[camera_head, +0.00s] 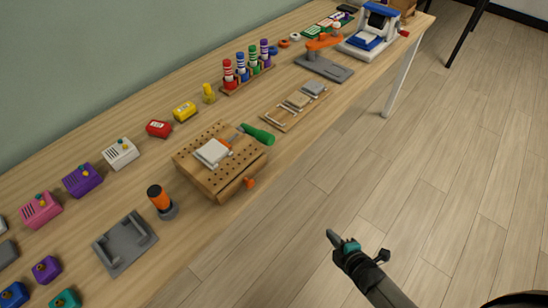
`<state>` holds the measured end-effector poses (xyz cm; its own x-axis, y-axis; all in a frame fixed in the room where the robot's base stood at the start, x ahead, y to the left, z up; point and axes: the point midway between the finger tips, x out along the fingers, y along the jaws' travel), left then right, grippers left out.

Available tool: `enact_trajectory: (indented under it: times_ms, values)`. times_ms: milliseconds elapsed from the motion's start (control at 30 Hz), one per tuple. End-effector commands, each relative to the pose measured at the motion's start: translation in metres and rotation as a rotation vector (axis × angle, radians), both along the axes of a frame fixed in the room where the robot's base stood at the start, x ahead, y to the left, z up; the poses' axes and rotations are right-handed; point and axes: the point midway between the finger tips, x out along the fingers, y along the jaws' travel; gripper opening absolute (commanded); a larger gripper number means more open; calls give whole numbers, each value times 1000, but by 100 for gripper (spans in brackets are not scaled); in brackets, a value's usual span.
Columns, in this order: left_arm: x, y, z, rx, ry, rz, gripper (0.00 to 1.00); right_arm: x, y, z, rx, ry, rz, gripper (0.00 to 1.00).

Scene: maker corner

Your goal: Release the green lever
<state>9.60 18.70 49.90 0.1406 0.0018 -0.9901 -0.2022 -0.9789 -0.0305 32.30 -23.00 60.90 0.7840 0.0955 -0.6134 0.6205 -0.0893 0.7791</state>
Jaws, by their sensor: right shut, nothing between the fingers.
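A green handle (258,134), which looks like the green lever, sticks out past the back right edge of a wooden block with rows of holes (186,158). A grey and orange part lies beside it on the block, and I cannot tell how they join. My right gripper (331,236) is shut and empty over the floor, in front of the table and well apart from the green handle. My left gripper is not in view.
The long wooden table (200,222) holds a white plate (212,153) on the block, an orange-topped cylinder (160,198), a grey bracket (124,245), a rack of colored bottles (246,78) and an orange clamp on a grey base (325,66). The floor in front is clear.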

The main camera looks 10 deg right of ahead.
Motion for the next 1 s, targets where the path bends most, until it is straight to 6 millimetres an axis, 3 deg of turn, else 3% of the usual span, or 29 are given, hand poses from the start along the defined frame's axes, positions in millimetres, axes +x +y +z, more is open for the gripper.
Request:
enact_trajectory:
  times_ms: [33, 200, 400, 700, 1000]
  values:
    - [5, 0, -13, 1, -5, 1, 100, 22, -1, 5, -80, -85, 89, 0]
    - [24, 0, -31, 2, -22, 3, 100, 76, 5, 47, -382, -361, 369, 0]
    - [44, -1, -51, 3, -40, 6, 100, 116, 22, 99, -785, -694, 646, 0]
    - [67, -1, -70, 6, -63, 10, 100, 131, 52, 155, -1347, -1108, 903, 0]
    - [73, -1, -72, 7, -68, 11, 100, 129, 63, 172, -1543, -1242, 962, 0]
